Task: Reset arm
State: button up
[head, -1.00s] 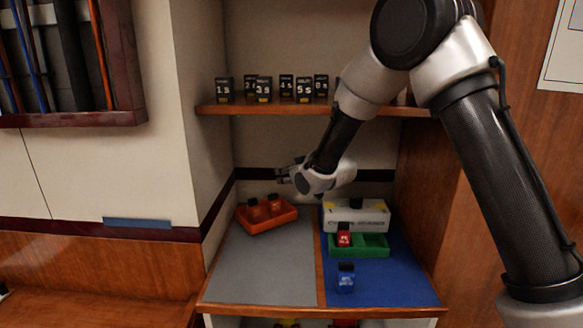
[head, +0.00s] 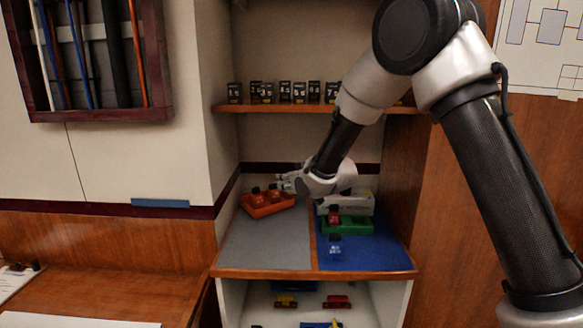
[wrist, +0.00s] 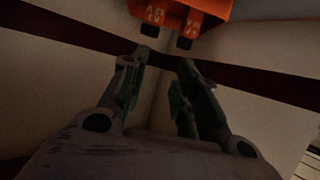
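My gripper (head: 283,184) is at the end of my bent arm, above the back of the cubby counter. It is just right of the orange tray (head: 268,209) in the head view. In the wrist view my gripper (wrist: 165,75) has its two fingers apart, with nothing between them. The orange tray (wrist: 205,7) shows at the top of the wrist view, with two labelled blocks at its edge. In the head view those blocks are small and dark-topped.
A green tray (head: 362,226) with a red block (head: 333,214) stands before a white box (head: 362,203) on the blue mat (head: 386,256). A blue block (head: 335,248) is in front. The grey mat (head: 262,247) is mostly clear. Several black blocks line the upper shelf (head: 300,107).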

jog(key=s+d+r+m+g+h, duration=0.15)
jog(key=s+d+r, duration=0.25)
jog(key=d, duration=0.4)
jog(key=s+d+r+m+h, duration=0.1)
jog(key=s+d+r+h, duration=0.2)
jog(key=d, duration=0.4)
jog(key=s+d+r+m+g, duration=0.1)
jog(key=s+d+r, duration=0.35)
jog(key=d, duration=0.35)
jog(key=s+d+m+g+h, duration=0.1)
jog(key=s+d, duration=0.4)
jog(key=s, duration=0.5)
jog(key=s+d+m+g+h, duration=0.1)
jog(key=s+d, duration=0.3)
jog(key=s, duration=0.7)
jog(key=s+d+m+g+h, duration=0.1)
jog(key=s+d, duration=0.4)
jog(key=s, duration=0.5)
jog(key=shift+s+d+f+g, duration=0.35)
jog(key=shift+f+g, duration=0.05)
jog(key=shift+g, duration=0.35)
